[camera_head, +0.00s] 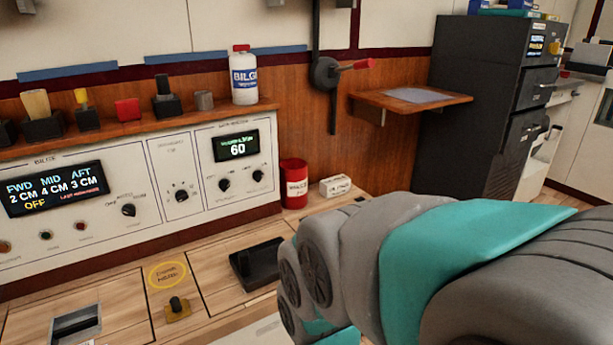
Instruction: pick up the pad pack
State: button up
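My grey and teal arm fills the lower right of the view and stands in front of the floor there. My gripper does not show, so I cannot see its fingers or what they hold.
The red can (294,184) stands close beside the pack. A control console (150,185) lines the left wall, with a white bottle (244,76) on its ledge. A wooden fold-out shelf (408,101) juts out above, left of a dark cabinet (490,80).

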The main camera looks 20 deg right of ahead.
aim_at(335, 186)
jog(key=z, duration=0.85)
jog(key=i+l+u, duration=0.15)
jog(key=i+l, duration=0.2)
jog(key=i, duration=0.3)
jog(key=i+l+u, duration=0.15)
jog(key=i+l, duration=0.25)
jog(key=i, duration=0.2)
